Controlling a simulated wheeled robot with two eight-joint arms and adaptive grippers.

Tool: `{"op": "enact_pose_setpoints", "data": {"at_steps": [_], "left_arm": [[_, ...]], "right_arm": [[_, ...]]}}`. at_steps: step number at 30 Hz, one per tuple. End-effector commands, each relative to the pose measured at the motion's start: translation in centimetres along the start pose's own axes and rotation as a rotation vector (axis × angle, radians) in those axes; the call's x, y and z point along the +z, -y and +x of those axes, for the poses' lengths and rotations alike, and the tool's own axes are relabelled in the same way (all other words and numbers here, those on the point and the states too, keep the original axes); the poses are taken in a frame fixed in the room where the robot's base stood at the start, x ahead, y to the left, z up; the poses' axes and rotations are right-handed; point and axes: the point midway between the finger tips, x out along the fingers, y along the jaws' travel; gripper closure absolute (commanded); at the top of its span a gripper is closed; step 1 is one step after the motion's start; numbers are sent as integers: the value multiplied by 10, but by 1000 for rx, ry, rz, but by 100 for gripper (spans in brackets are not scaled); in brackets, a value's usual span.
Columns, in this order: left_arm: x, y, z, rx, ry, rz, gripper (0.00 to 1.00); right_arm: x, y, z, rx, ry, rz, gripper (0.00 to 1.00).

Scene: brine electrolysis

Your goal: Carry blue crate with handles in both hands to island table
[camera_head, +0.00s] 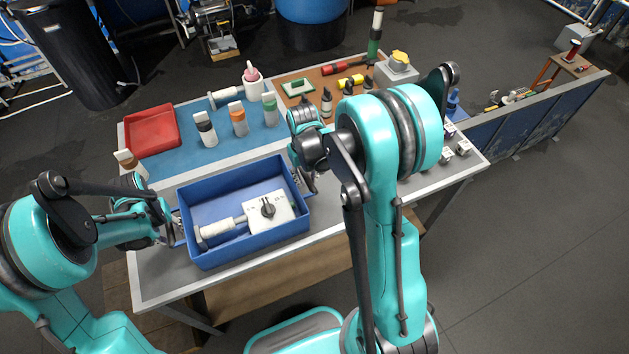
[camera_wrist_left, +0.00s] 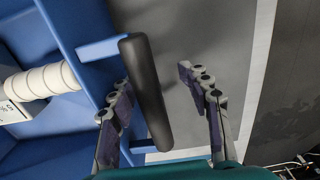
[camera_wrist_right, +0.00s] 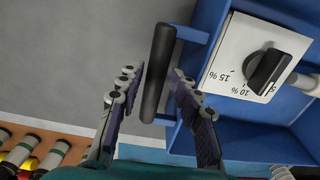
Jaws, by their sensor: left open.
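The blue crate (camera_head: 192,204) stands on the near part of the lab table. It holds a white box with a dark knob (camera_head: 268,209) and a white cylinder (camera_head: 217,230). My left gripper (camera_head: 172,228) is at the crate's left end. In the left wrist view its open fingers (camera_wrist_left: 160,92) stand on either side of the dark handle bar (camera_wrist_left: 148,95). My right gripper (camera_head: 310,183) is at the right end. In the right wrist view its fingers (camera_wrist_right: 156,90) lie close on either side of the other handle bar (camera_wrist_right: 158,70); whether they grip it is unclear.
A red tray (camera_head: 152,132), several capped bottles (camera_head: 238,118) and a pink-topped wash bottle (camera_head: 252,80) stand behind the crate. A brown mat (camera_head: 290,77) with tools lies further back. Open floor (camera_head: 530,230) lies to the right. A small stool (camera_head: 570,65) stands at the far right.

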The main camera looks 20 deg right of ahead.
Motion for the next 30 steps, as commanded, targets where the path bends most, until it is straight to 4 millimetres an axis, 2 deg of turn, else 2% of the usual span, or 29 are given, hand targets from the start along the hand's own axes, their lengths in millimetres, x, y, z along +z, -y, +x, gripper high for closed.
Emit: {"op": "enact_pose_setpoints", "data": {"at_steps": [14,24,30], "left_arm": [[0,-3,-6,6,0,4,27],[0,-3,-56,5,0,3,27],[-1,-2,-76,4,1,2,27]], "right_arm": [[0,3,0,-6,0,-3,61],[0,3,0,-6,0,-3,61],[0,2,0,-5,0,-3,61]]}}
